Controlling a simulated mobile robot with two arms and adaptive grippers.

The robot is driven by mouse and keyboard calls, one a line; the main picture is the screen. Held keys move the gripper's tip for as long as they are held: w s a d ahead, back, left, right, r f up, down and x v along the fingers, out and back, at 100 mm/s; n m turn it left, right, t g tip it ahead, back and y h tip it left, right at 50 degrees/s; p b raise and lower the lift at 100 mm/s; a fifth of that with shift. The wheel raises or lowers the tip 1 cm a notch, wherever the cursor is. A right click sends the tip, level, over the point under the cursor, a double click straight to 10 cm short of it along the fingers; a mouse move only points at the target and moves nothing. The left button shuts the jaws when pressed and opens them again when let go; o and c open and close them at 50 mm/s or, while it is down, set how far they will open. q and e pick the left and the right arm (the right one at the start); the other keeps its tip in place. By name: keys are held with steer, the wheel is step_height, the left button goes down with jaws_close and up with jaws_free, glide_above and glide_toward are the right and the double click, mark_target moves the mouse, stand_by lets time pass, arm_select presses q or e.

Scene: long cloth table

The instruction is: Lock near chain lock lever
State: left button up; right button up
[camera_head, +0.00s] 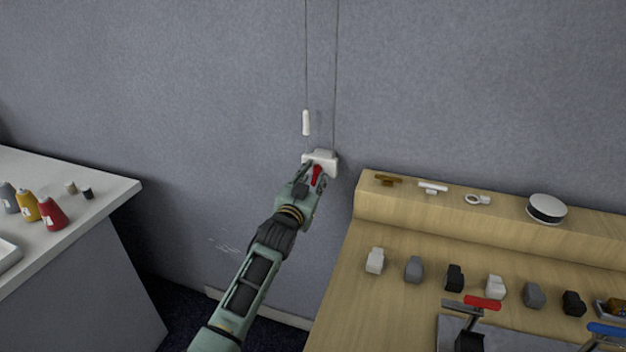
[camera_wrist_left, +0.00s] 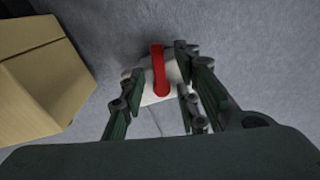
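The chain lock is a small white block (camera_head: 321,158) on the grey wall, with two thin cords running up above it. Its red lever (camera_head: 317,174) points down and out from the block. In the left wrist view the red lever (camera_wrist_left: 159,72) lies across the white block (camera_wrist_left: 150,97). My left gripper (camera_head: 309,184) is at the lock. In the left wrist view its fingers (camera_wrist_left: 160,83) are apart, one on each side of the lever, with gaps visible; any light contact cannot be told. My right gripper is not in view.
A white cord pull (camera_head: 306,123) hangs just above left of the lock. A wooden bench (camera_head: 362,292) with a raised back ledge stands to the right, holding small blocks and red- and blue-handled clamps. A white counter (camera_head: 105,190) with cones stands left. Open floor lies between.

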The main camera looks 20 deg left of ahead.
arm_select(q)
jaws_close()
steer(key=shift+d+n+p, duration=0.2)
steer(key=shift+n+p, duration=0.25)
steer(key=shift+n, duration=0.95)
steer(key=shift+o, duration=0.3)
jaws_free()
steer(key=s, duration=1.2)
steer(key=shift+a, duration=0.2)
